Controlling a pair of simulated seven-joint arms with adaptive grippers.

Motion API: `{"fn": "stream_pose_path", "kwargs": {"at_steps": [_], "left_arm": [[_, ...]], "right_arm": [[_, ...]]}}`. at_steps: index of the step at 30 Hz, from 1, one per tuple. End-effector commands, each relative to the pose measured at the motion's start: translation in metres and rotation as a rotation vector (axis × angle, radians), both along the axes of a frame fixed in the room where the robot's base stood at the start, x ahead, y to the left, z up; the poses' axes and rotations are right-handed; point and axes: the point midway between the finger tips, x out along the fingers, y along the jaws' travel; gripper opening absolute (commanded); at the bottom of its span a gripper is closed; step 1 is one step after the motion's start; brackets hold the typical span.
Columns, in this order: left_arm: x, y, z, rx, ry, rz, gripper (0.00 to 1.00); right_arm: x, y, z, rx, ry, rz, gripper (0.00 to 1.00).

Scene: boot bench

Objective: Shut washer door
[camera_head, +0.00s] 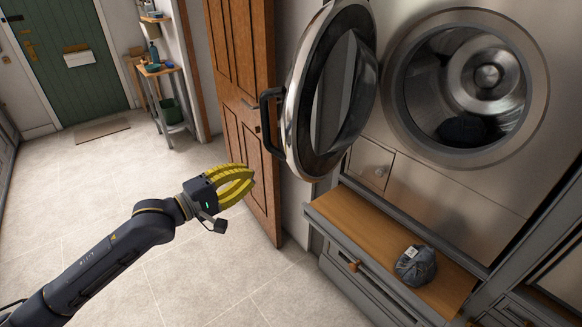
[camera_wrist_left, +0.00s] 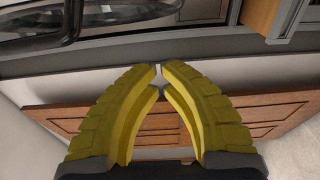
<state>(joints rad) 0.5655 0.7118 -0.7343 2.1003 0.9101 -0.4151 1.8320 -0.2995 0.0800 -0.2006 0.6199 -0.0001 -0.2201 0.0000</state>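The washer door (camera_head: 293,92) is a round metal-rimmed door with dark glass. It stands wide open, swung out to the left of the washer opening (camera_head: 395,80). Its black handle (camera_head: 268,118) is on the door's left side. My left gripper (camera_head: 250,173), with yellow ribbed fingers, is below and left of the handle, apart from it. In the left wrist view its fingertips (camera_wrist_left: 160,76) nearly meet with nothing between them. Dark curved parts, seemingly of the door, show at that view's top left. My right gripper is not in view.
A dark bundle (camera_head: 462,130) lies in the drum. A grey bundle (camera_head: 415,266) sits on the wooden bench top (camera_head: 345,218) below the washer. A brown panelled door (camera_head: 240,60) stands open behind the washer door.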

Motion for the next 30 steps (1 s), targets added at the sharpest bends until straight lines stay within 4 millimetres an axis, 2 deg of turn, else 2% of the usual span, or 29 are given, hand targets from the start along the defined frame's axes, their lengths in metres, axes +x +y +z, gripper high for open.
{"fn": "stream_pose_path", "kwargs": {"at_steps": [5, 20, 30], "left_arm": [[0.008, -0.012, 0.001, 0.004, -0.011, -0.002, 0.00], [0.060, -0.079, 0.001, 0.005, -0.010, -0.002, 0.00], [0.040, -0.106, 0.000, 0.005, -0.009, -0.003, 0.00]], "right_arm": [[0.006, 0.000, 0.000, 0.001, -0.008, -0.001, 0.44], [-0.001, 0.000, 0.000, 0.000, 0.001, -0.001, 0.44], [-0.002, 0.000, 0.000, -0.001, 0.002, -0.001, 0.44]]}}
